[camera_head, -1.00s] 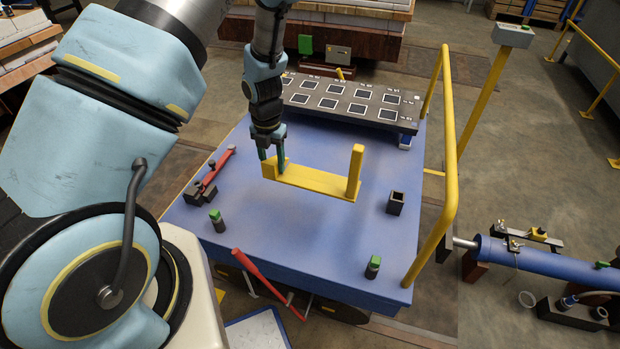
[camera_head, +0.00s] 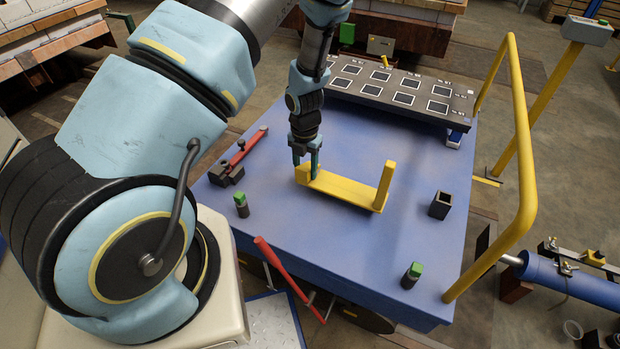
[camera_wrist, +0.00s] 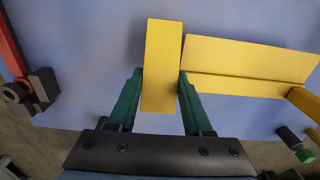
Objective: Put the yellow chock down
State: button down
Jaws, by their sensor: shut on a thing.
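The yellow chock (camera_head: 345,190) is a long flat bar with a short block at its left end and a taller post at its right end. It is over the blue table top (camera_head: 400,160); I cannot tell whether it touches the surface. My gripper (camera_head: 307,172) points down and is shut on the short left block. In the wrist view the green fingers of my gripper (camera_wrist: 160,100) press both sides of the block of the yellow chock (camera_wrist: 163,60). The bar runs off to the right there, and the post is partly cut off.
A dark panel with white-edged squares (camera_head: 404,85) lies at the table's back. Green-topped pegs (camera_head: 241,204) (camera_head: 411,275) stand near the front corners. A small black square socket (camera_head: 440,205) is right of the chock. A red-handled clamp (camera_head: 240,155) is at left, a yellow rail (camera_head: 522,150) at right.

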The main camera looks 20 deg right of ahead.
jog(key=shift+f, duration=2.1)
jog(key=shift+c, duration=1.6)
grip_release()
notch_tip(320, 180, up, 12)
jog(key=shift+r+p, duration=0.1)
jog(key=shift+p, duration=0.4)
jog(key=s+a+r+m, duration=0.3)
jog(key=a+r+m, duration=0.7)
jog(key=a+m, duration=0.2)
jog(key=s+a+r+m+t, duration=0.1)
jog(key=s+a+r+m, duration=0.3)
jog(key=a+r+m, duration=0.7)
jog(key=a+m, duration=0.1)
jog(key=m, duration=0.4)
jog(key=shift+r+m+t, duration=0.3)
